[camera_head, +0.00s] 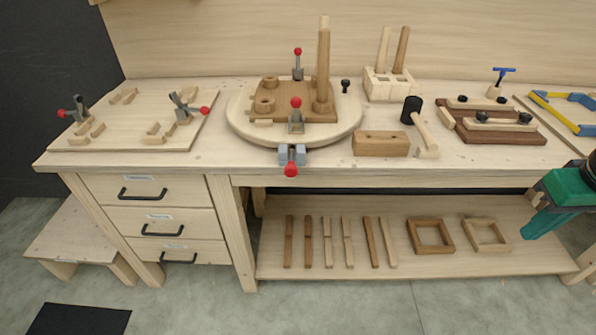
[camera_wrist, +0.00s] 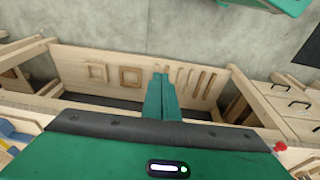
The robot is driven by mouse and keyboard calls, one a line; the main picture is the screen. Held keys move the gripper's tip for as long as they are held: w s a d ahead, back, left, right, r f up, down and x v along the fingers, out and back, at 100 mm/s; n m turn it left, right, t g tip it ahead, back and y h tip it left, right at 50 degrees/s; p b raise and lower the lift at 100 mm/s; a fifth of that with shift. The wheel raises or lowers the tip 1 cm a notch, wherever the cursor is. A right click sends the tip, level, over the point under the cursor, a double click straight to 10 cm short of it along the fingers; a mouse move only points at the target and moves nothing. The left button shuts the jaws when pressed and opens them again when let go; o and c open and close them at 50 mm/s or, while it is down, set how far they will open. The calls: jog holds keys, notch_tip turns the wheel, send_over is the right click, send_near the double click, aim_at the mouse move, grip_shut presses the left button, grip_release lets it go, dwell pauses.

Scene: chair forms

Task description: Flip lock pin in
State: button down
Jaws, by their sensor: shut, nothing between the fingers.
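A round wooden turntable (camera_head: 240,118) stands on the bench, with a brown wooden block (camera_head: 285,113) clamped on it by red-knobbed toggle clamps (camera_head: 297,115). A small black-knobbed pin (camera_head: 345,86) stands upright at the disc's right rear edge; it looks like the lock pin, but its seating is too small to tell. A red-knobbed clamp (camera_head: 291,160) sits at the disc's front edge. My green gripper (camera_head: 535,224) is at the far right, in front of the bench and well away from the turntable. In the wrist view my gripper (camera_wrist: 160,78) is shut and empty.
A mallet (camera_head: 420,128) and wooden block (camera_head: 380,143) lie right of the turntable. A clamped brown fixture (camera_head: 490,122) and a yellow-blue frame (camera_head: 565,108) are farther right. A clamp board (camera_head: 130,140) is at left. The lower shelf (camera_head: 400,262) holds sticks and frames.

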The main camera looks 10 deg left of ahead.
aim_at(291, 169)
jog(key=w+a+r+n+t+y, duration=0.1)
jog(key=w+a+n, duration=0.1)
jog(key=a+n, duration=0.35)
jog(key=w+a+n+y, duration=0.1)
jog(key=w+a+n, duration=0.1)
jog(key=a, duration=0.7)
jog(key=w+a+r+n+t+y, duration=0.1)
jog(key=w+a+n, duration=0.25)
jog(key=a, duration=0.35)
jog(key=s+a+r+n+y, duration=0.1)
jog(key=s+a+n, duration=0.1)
jog(key=a, duration=0.7)
jog(key=s+a+r+n+y, duration=0.1)
jog(key=s+a+n+y, duration=0.1)
jog(key=a+n, duration=0.3)
jog(key=s+a, duration=0.1)
jog(key=a, duration=0.3)
jog(key=shift+s+g, duration=0.15)
jog(key=shift+g, duration=0.15)
jog(key=shift+f, duration=0.1)
jog(key=w+a+f, duration=0.6)
jog(key=f, duration=0.2)
jog(key=shift+w+a+f, duration=0.15)
jog(key=shift+w+f, duration=0.2)
